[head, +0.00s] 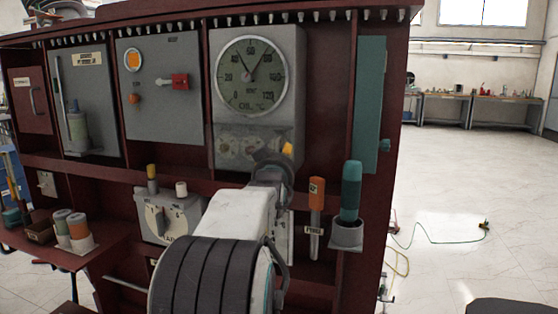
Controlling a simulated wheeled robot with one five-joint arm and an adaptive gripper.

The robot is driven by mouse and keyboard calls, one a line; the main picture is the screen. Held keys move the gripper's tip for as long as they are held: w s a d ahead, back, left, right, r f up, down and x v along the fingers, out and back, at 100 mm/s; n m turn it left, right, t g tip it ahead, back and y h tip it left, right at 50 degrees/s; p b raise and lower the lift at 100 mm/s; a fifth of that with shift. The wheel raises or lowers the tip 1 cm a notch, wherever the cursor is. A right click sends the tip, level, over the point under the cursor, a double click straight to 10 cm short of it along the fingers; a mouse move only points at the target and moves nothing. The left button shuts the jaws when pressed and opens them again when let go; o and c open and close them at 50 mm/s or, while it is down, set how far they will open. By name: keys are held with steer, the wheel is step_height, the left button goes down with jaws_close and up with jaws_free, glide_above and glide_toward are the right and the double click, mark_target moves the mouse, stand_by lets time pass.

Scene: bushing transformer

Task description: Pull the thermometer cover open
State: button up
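The oil thermometer (251,75) is a round dial marked in °C, set in a grey box in the upper middle of the dark red cabinet in the head view. Below the dial, the lower front of the box is a smoky, see-through thermometer cover (232,145) with round parts behind it. The cover looks shut against the box. My white arm reaches up to the box from below. My gripper (273,168) is at the cover's lower right edge. My own wrist largely hides its fingers, so I cannot tell whether they touch the cover.
An orange-handled tool (316,193) and a teal-handled tool (351,190) stand right of my arm. A grey switch box (168,214) stands left of it. A teal panel (368,107) is at the cabinet's right side. Open floor (455,190) lies further right.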

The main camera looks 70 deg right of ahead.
steer(key=shift+c, duration=0.3)
jaws_close()
stand_by(0.4)
